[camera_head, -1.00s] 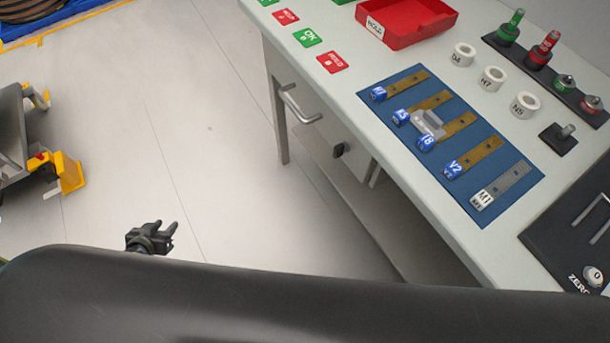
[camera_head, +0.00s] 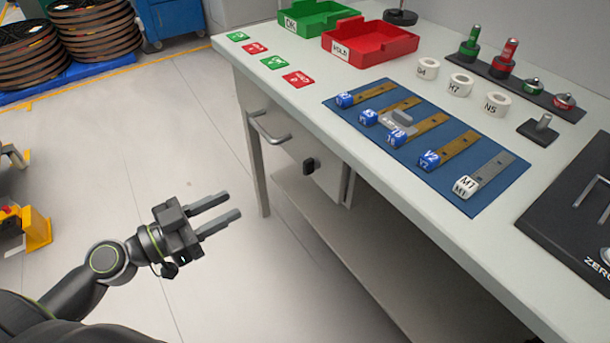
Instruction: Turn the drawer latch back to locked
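The drawer (camera_head: 288,138) is under the left end of the workbench and looks shut. Its silver bar handle (camera_head: 266,129) is on the front. The small black drawer latch (camera_head: 311,165) sits on the front right of the handle; its exact angle is too small to tell. My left gripper (camera_head: 222,209) is in front of the bench, left of and lower in the picture than the latch. Its two fingers are apart with nothing between them, and it touches nothing. My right gripper is not in view.
The bench top holds a red tray (camera_head: 372,48), a green tray (camera_head: 316,20), a blue mat (camera_head: 478,207) with several labelled strips, white rings (camera_head: 460,85) and a black device (camera_head: 570,225). Open floor (camera_head: 150,150) lies left of the bench. A low shelf (camera_head: 350,235) is under the bench.

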